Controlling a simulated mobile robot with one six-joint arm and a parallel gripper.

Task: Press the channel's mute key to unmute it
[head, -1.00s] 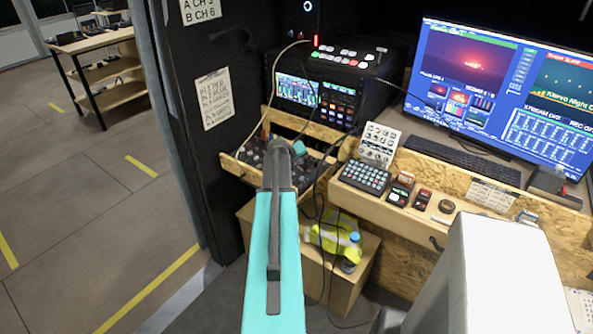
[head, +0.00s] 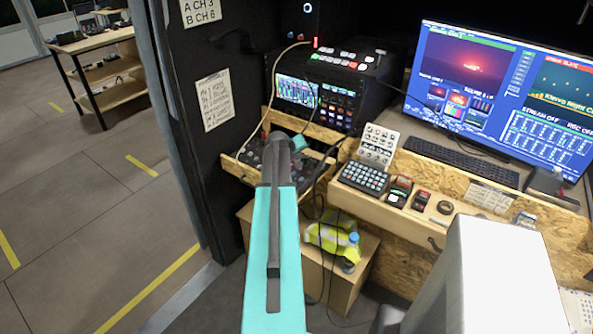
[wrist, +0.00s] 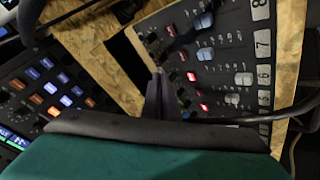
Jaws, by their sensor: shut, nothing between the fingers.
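The audio mixer (wrist: 222,60) fills the right of the wrist view, with rows of knobs, pale faders and a strip of channel numbers. Several small keys glow red, one (wrist: 191,76) near the fingers and another (wrist: 204,107) lower down. I cannot tell which is the channel's mute key. My gripper (wrist: 160,76) is shut and empty, its tips at the knob side of the mixer. Whether they touch it is unclear. In the head view the mixer (head: 250,158) sits in a wooden tray, partly behind my arm; the fingertips are hidden there.
A rack unit (head: 318,95) with lit buttons stands behind the mixer; its orange and blue keys (wrist: 50,88) show at the wrist view's left. A cable (wrist: 270,116) crosses the mixer's edge. A button pad (head: 364,177) and monitor (head: 500,95) are to the right.

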